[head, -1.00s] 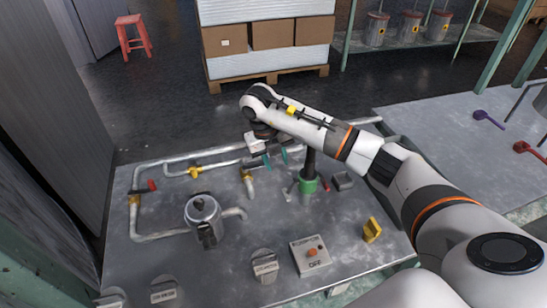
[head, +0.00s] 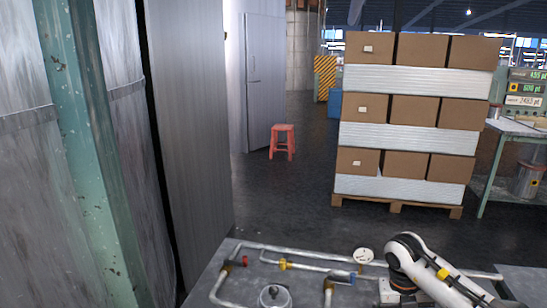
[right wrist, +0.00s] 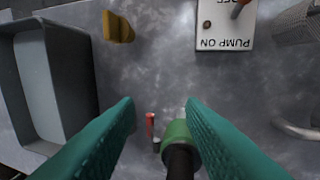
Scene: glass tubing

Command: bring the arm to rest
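My right arm (head: 440,275), white with a yellow mark, comes into the bottom right of the head view over the pipe table. Its gripper is out of that view. In the right wrist view my right gripper (right wrist: 160,103) has its two teal fingers wide apart over the grey table (right wrist: 135,75). A green collar with a black rod (right wrist: 178,140) and a small red-tipped piece (right wrist: 150,128) show between the fingers, the green collar close to the right finger. I cannot tell whether they touch. My left gripper is in neither view.
Pipes (head: 310,252) with coloured valves and a round white gauge (head: 364,255) are on the table. A pot lid (head: 274,296) shows at the bottom edge. In the right wrist view are a grey bin (right wrist: 75,80), a yellow piece (right wrist: 118,27) and a "PUMP ON" plate (right wrist: 222,25). Stacked boxes (head: 405,105) stand behind.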

